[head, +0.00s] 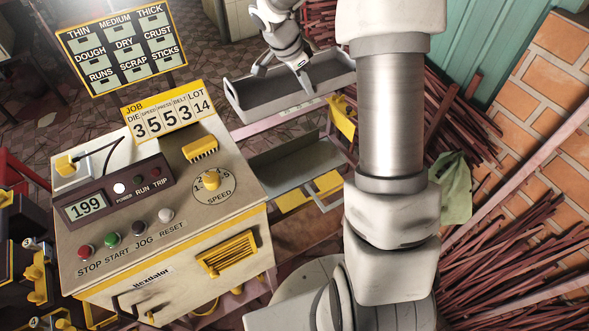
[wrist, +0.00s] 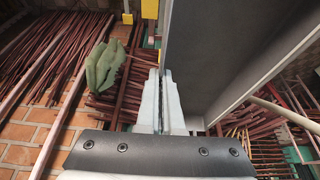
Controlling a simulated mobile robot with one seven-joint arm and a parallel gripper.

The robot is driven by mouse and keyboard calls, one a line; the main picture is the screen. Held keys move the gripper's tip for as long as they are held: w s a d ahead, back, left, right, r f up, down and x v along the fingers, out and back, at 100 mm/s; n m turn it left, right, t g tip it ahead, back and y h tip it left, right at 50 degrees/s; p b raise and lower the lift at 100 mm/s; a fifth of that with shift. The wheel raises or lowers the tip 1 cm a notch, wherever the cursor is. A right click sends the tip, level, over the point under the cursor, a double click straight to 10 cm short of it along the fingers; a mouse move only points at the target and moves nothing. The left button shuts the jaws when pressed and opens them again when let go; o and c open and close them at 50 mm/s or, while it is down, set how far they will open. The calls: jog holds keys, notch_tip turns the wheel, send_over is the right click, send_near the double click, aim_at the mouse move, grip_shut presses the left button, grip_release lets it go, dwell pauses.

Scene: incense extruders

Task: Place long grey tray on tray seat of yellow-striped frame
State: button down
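The long grey tray (head: 318,88) is an open trough at the upper middle of the head view, tilted in the picture. I cannot tell which part is the tray seat; my arm hides some of this area.
A control console (head: 165,215) with buttons and a dial stands at the left, close to the grey surface. A label board (head: 122,47) is behind it. Bundles of reddish sticks (head: 500,255) and a green cloth (head: 452,185) lie at the right by a brick wall.

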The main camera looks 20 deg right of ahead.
notch_tip(320, 180, down, 37)
jog(key=b, duration=2)
jog(key=shift+r, duration=0.1)
jog(key=shift+b, duration=0.3)
jog(key=c, duration=1.1)
grip_release()
